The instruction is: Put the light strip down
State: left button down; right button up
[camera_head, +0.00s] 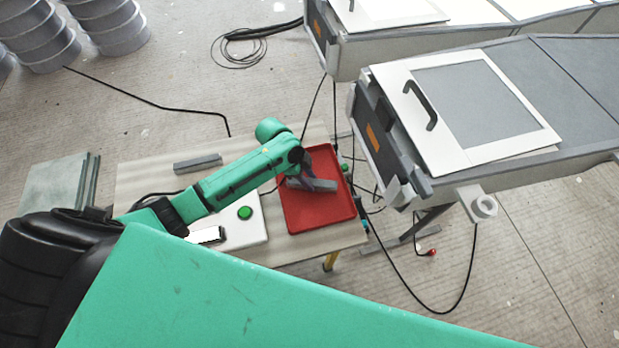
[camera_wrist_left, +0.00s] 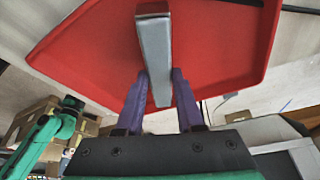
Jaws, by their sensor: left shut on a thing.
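The light strip (camera_head: 312,184) is a pale grey bar over the red tray (camera_head: 330,214) on the work table. It also shows in the left wrist view (camera_wrist_left: 155,50), lengthwise between the purple fingers, with the red tray (camera_wrist_left: 225,45) behind it. My left gripper (camera_head: 304,168) is shut on the strip near one end and reaches over the tray's upper left part. In the left wrist view its fingers (camera_wrist_left: 157,84) sit on both sides of the strip. I cannot tell whether the strip touches the tray floor. My right gripper is not in view.
A darker grey bar (camera_head: 197,163) lies on the pale table (camera_head: 140,185). A white panel with a green button (camera_head: 245,212) stands left of the tray. A grey machine with a white hatch (camera_head: 545,140) stands at right. Black cables run near the table's right edge.

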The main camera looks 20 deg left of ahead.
pick_arm(q)
jog(key=shift+f, duration=0.1)
jog(key=c, duration=0.5)
grip_release()
jog(key=v, duration=1.2)
jog(key=shift+r, duration=0.2)
jog(key=shift+f, duration=0.1)
